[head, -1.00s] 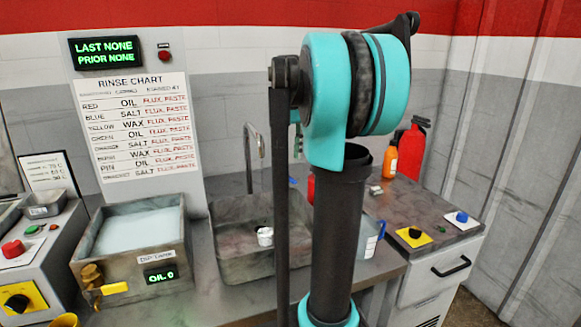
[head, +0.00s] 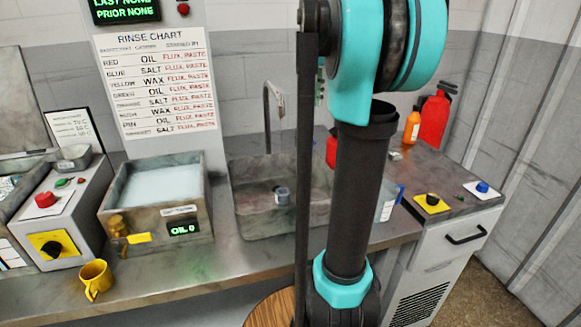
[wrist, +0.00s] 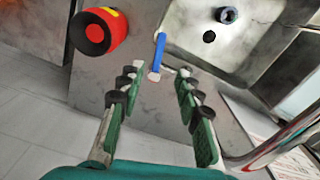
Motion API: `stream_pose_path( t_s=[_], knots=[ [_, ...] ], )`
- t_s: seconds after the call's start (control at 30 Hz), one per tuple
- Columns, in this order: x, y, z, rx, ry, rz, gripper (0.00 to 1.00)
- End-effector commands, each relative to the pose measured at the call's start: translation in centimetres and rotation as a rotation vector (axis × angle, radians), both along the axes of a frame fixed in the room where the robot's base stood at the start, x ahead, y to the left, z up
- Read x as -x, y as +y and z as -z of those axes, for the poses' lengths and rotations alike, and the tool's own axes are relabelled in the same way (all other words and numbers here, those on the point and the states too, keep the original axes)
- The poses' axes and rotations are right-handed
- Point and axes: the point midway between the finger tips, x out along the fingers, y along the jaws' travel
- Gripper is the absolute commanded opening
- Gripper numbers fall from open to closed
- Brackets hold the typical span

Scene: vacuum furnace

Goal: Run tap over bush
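The bush, apparently the small grey-blue ring (head: 282,193), stands in the sink basin (head: 252,222); it also shows in the wrist view (wrist: 227,15), beside the dark drain hole. The tap's curved metal spout (head: 272,118) rises behind the sink; what seems to be its pipe crosses the lower right of the wrist view (wrist: 268,150). A blue lever with a pale end (wrist: 159,52) lies ahead of my gripper (wrist: 154,78). My gripper is open and empty, its fingers either side of the lever's pale end; contact is unclear. My arm hides the gripper in the head view.
A dip tank (head: 150,212) reading OIL 0 and a yellow mug (head: 94,280) stand left of the sink. A red fire extinguisher (head: 434,120) and orange bottle (head: 412,127) stand right. A red round object (wrist: 97,32) is near my gripper. The rinse chart (head: 156,85) hangs behind.

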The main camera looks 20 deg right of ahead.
Motion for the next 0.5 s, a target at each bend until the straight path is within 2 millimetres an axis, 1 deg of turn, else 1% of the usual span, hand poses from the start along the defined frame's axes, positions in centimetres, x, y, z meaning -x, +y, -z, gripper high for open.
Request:
stream_pose_path(
  t_s=[0.23, 0.37, 0.47, 0.5],
  knots=[
    [0.0, 0.0, 0.0, 0.0, 0.0, 0.0, 0.34],
    [-0.1, -0.2, 0.1, -0.005, 0.002, 0.033, 0.18],
    [-0.3, -0.9, 0.2, -0.022, 0.013, 0.155, 0.06],
    [-0.5, -1.4, 0.4, -0.031, 0.019, 0.232, 0.01]
  ],
)
